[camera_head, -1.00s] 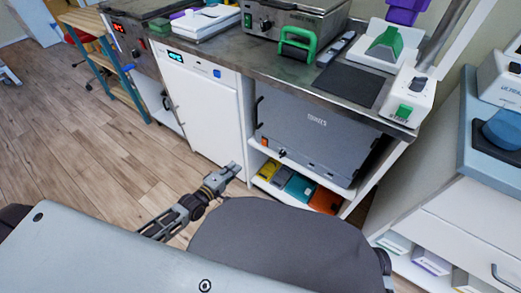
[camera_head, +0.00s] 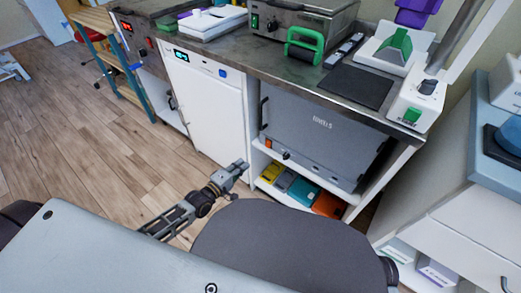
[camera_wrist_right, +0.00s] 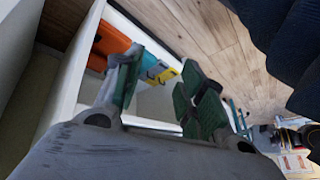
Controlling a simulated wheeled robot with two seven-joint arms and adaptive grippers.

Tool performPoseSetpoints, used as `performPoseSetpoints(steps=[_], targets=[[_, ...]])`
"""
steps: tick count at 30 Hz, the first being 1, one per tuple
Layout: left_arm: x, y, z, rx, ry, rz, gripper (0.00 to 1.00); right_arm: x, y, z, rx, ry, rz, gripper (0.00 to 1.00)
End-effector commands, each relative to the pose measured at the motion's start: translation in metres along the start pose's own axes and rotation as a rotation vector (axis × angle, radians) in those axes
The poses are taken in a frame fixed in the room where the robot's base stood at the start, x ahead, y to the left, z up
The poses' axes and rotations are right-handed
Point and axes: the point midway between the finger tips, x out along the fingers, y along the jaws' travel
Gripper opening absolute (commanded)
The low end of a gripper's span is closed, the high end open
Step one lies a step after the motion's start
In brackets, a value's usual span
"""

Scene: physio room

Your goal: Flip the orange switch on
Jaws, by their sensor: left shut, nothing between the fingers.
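A small orange switch (camera_head: 268,143) sits at the lower left of the front of a grey cabinet unit (camera_head: 320,130), under the steel counter. A black knob (camera_head: 286,155) is beside it, to its right. My left gripper (camera_head: 243,165) is shut and empty, in front of the shelving, below and left of the switch and apart from it in the picture. My right gripper (camera_wrist_right: 160,88) shows only in the right wrist view, with its green-padded fingers spread and nothing between them. The switch's position, on or off, is too small to tell.
The counter (camera_head: 260,66) holds a steel box with a green handle (camera_head: 304,45) and a white device (camera_head: 418,98). A white cabinet (camera_head: 205,105) stands to the left. Coloured boxes (camera_head: 302,190) lie on the shelf below. Wood floor (camera_head: 90,140) is clear at left.

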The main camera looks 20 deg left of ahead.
Motion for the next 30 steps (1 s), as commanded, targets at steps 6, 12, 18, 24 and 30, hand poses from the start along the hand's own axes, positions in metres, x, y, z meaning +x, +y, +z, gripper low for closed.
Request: performPoseSetpoints(steps=[6, 12, 18, 24, 30], targets=[[0.019, -0.001, 0.000, 0.000, 0.000, 0.003, 0.00, 0.012, 0.000, 0.000, 0.009, 0.036, -0.013, 0.40], [0.037, -0.001, 0.000, 0.001, 0.000, 0.002, 0.00, 0.029, 0.000, 0.010, 0.024, 0.054, -0.024, 0.40], [0.055, -0.001, 0.000, 0.001, 0.000, 0.002, 0.00, 0.043, 0.000, 0.022, 0.042, 0.071, -0.036, 0.40], [0.072, -0.001, 0.000, 0.001, 0.000, 0.002, 0.00, 0.054, 0.000, 0.024, 0.053, 0.105, -0.046, 0.40], [0.089, 0.000, 0.000, 0.000, 0.000, 0.003, 0.00, 0.064, 0.001, 0.027, 0.059, 0.125, -0.054, 0.40]])
